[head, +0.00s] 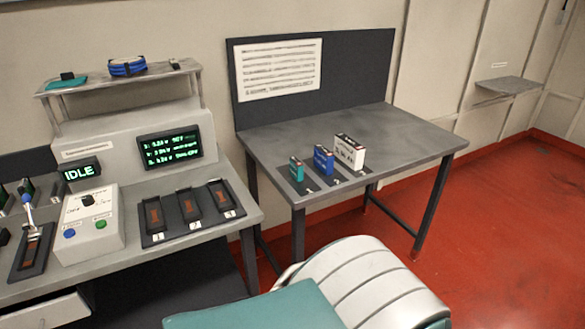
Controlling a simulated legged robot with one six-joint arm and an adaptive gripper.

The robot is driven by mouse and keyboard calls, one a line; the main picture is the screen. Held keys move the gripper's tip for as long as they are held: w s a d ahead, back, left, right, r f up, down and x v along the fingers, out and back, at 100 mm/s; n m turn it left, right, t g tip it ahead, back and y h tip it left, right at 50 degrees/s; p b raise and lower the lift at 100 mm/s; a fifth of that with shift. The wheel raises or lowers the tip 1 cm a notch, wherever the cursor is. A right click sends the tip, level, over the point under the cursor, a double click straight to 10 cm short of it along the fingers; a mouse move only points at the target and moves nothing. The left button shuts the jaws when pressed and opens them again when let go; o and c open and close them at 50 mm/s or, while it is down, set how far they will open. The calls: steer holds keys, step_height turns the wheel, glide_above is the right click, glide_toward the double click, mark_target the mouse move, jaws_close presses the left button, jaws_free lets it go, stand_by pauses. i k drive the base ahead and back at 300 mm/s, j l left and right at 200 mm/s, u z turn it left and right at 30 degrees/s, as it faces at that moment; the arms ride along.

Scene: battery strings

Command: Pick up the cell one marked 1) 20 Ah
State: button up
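Three cells stand upright in a row on dark pads near the front edge of the grey table (420,140). The small green cell (296,171) is at the left, and its pad seems to carry the mark 1. A larger blue cell (323,161) stands in the middle, and the largest, a white cell (349,153), stands at the right. The print on the cells is too small to read surely. My gripper is not in view.
A dark back panel (360,70) stands behind the table. Red floor (500,220) is open at the right.

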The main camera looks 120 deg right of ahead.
mark_target(296, 169)
steer(key=i+z, duration=0.2)
steer(key=z, duration=4.3)
